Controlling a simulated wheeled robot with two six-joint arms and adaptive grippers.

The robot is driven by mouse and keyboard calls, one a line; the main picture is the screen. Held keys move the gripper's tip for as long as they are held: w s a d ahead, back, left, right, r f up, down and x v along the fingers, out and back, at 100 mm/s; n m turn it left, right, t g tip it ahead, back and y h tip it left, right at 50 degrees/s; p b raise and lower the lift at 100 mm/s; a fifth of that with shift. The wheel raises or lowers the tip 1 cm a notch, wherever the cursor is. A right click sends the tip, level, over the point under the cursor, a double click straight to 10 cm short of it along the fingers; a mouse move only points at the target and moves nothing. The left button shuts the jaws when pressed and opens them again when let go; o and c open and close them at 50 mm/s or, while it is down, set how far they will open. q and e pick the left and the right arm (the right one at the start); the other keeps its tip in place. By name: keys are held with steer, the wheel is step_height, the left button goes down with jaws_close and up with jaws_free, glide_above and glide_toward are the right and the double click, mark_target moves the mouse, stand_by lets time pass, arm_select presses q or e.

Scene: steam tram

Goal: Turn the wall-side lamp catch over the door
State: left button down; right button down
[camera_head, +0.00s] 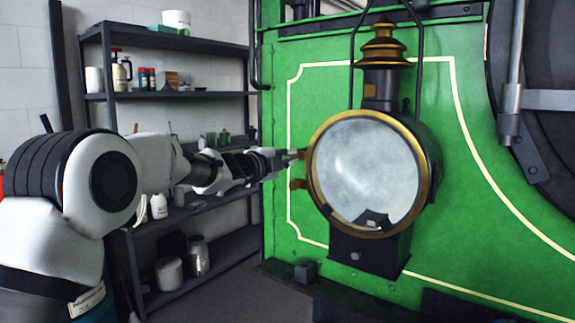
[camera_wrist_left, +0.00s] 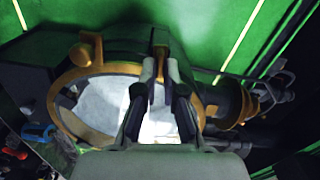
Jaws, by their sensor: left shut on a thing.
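The lamp (camera_head: 420,150) is a black drum with a round glass door (camera_head: 365,170) in a brass rim, which sits against the drum. The rim and glass also show in the wrist view (camera_wrist_left: 100,100). My left gripper (camera_head: 285,158) reaches in from the left to the upper of two brass catch pieces on the rim's left edge. In the wrist view its fingers (camera_wrist_left: 162,68) are shut on this catch (camera_wrist_left: 160,38), mostly hidden between them. The lower brass piece (camera_head: 297,184) stands free, with a knob in the wrist view (camera_wrist_left: 84,52). My right gripper is out of view.
The lamp stands before a green panel (camera_head: 460,220) with cream lining. A tall brass-topped chimney (camera_head: 383,85) and dark rods rise above it. Shelves (camera_head: 170,95) with bottles and jars stand against the wall at left. The floor between shelves and panel looks clear.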

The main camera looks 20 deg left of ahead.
arm_select(q)
steer(key=shift+a+r+m+b, duration=0.1)
steer(key=shift+r+m+b, duration=0.35)
steer(key=shift+m, duration=0.35)
steer(key=c, duration=1.4)
jaws_free()
steer(key=shift+o, duration=0.6)
steer(key=shift+w+f, duration=0.15)
steer(key=shift+f, duration=0.1)
steer(key=v, duration=1.2)
steer(key=shift+r, duration=0.1)
